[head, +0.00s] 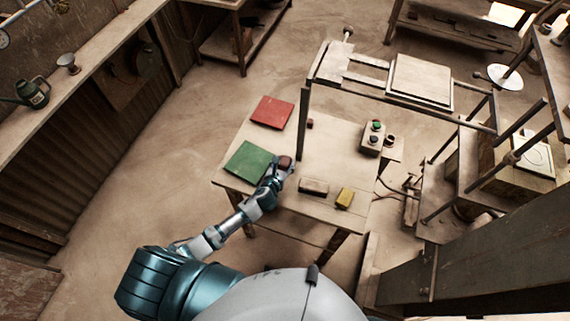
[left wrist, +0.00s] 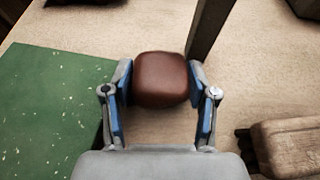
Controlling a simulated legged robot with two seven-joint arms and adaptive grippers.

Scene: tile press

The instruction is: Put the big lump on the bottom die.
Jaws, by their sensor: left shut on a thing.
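A reddish-brown lump (head: 285,161) is between the fingers of my left gripper (head: 279,170), by the right edge of the green mat. In the left wrist view the lump (left wrist: 161,78) fills the space between the two blue-padded fingers, and the gripper is shut on it. A smaller reddish lump (head: 310,124) lies on the table beyond, near the dark post. A pale plate (head: 533,152) sits on a block within the frame at the right; I cannot tell whether it is the bottom die. My right gripper is not in view.
The table (head: 335,150) holds a green mat (head: 245,165), a red mat (head: 272,112), a button box (head: 371,138), a brown block (head: 314,187) and a yellow block (head: 345,198). A dark upright post (head: 303,122) stands close to my left gripper. Metal bars (head: 515,132) surround the pale plate.

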